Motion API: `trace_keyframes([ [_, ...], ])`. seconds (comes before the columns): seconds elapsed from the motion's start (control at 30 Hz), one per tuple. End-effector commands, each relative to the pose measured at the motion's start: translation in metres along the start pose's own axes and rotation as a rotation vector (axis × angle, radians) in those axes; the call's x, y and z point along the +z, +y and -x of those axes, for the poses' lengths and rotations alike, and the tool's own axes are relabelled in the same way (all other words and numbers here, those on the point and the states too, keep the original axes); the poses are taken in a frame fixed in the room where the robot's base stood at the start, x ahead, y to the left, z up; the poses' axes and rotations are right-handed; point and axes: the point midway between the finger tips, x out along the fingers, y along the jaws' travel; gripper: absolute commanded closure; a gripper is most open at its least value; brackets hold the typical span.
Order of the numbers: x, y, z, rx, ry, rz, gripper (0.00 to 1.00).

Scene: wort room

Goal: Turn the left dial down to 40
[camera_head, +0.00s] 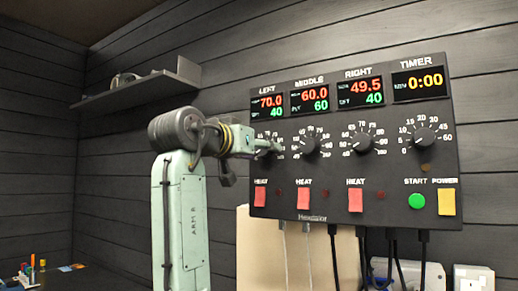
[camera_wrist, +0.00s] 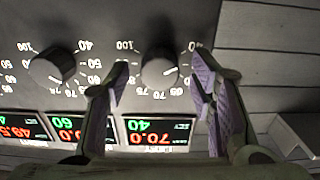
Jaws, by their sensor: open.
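The left dial (camera_wrist: 158,68) is a dark round knob on the black control panel (camera_head: 330,222). In the wrist view, which is upside down, it sits between the two purple-padded fingers of my open gripper (camera_wrist: 160,76).
The middle dial (camera_head: 310,144) is just right of my gripper, with the right dial (camera_head: 360,142) and timer dial (camera_head: 425,138) beyond. Red heat switches (camera_head: 303,198) and a green start button (camera_head: 415,201) sit below. A wall shelf (camera_head: 135,90) is at upper left.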

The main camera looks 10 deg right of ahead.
Motion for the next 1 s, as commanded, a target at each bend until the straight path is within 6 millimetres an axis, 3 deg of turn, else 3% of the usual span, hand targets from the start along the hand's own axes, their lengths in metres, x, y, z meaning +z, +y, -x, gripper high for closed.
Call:
trace_keyframes([
  [0.27, -0.001, 0.0, 0.011, -0.001, 0.002, -0.002, 0.5],
  [0.7, 0.0, 0.0, 0.097, -0.002, 0.002, -0.002, 0.5],
  [1.0, 0.0, 0.0, 0.12, 0.0, 0.0, 0.0, 0.5],
])
